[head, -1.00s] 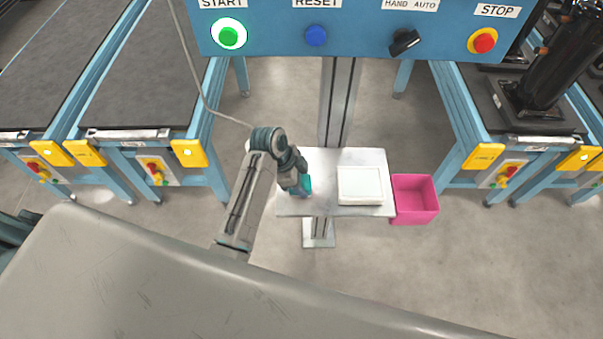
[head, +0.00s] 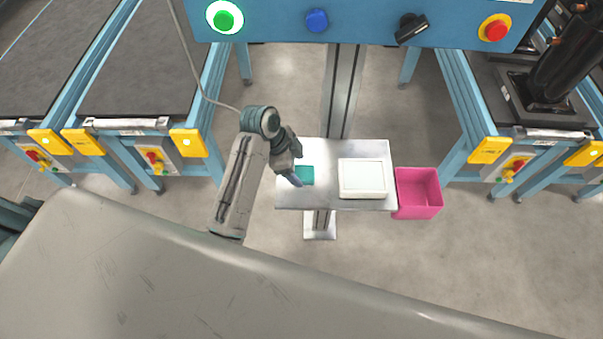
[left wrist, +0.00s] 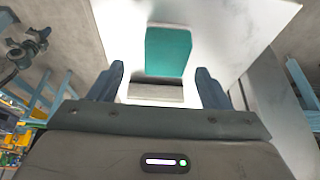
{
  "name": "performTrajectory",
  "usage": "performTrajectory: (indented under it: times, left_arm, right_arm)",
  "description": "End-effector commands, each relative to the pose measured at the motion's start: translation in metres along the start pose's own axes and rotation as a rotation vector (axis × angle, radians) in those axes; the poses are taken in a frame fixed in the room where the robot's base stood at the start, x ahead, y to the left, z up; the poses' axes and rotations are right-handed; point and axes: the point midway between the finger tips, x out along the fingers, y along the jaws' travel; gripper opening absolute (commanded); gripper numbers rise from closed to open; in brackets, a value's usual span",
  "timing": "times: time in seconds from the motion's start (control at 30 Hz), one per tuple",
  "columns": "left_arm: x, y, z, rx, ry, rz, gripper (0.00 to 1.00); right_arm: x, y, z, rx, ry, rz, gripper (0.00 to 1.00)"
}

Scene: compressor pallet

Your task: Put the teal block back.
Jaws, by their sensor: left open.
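The teal block (head: 305,175) lies on the left part of a small metal shelf (head: 335,203), to the left of a white tray (head: 363,178). It also shows in the left wrist view (left wrist: 168,52), ahead of the fingers and apart from them. My left gripper (head: 297,167) is beside the block on its left in the head view. In the left wrist view my left gripper (left wrist: 158,88) is open, with nothing between its two fingers. A grey-white strip (left wrist: 156,91) shows between the fingertips, beyond them. My right gripper is not in view.
A pink bin (head: 418,194) stands at the right end of the shelf. A blue control panel (head: 360,30) with buttons is above, on a metal post (head: 342,90). Conveyors with blue frames stand left and right. The floor in front of the shelf is clear.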

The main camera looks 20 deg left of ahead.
Motion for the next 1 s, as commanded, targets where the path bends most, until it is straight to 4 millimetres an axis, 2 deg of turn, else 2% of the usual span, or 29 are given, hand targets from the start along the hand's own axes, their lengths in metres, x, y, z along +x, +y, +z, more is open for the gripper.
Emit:
performTrajectory:
  times: [0.03, 0.27, 0.3, 0.4, 1.0]
  left_arm:
    - [-0.008, -0.001, 0.002, 0.005, 0.000, -0.007, 0.71]
    - [-0.054, -0.001, 0.002, 0.003, -0.002, -0.005, 0.71]
    - [-0.064, 0.000, 0.000, 0.002, -0.001, -0.003, 0.71]
    - [-0.073, 0.000, 0.000, 0.000, -0.001, -0.001, 0.71]
    - [-0.077, 0.000, 0.000, 0.001, 0.000, 0.000, 0.71]
  right_arm:
    - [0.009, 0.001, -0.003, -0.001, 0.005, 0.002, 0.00]
    - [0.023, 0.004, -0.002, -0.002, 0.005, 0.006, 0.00]
    - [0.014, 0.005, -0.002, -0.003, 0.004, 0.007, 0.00]
    - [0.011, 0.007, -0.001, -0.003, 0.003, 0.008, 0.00]
    - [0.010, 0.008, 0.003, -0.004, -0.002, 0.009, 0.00]
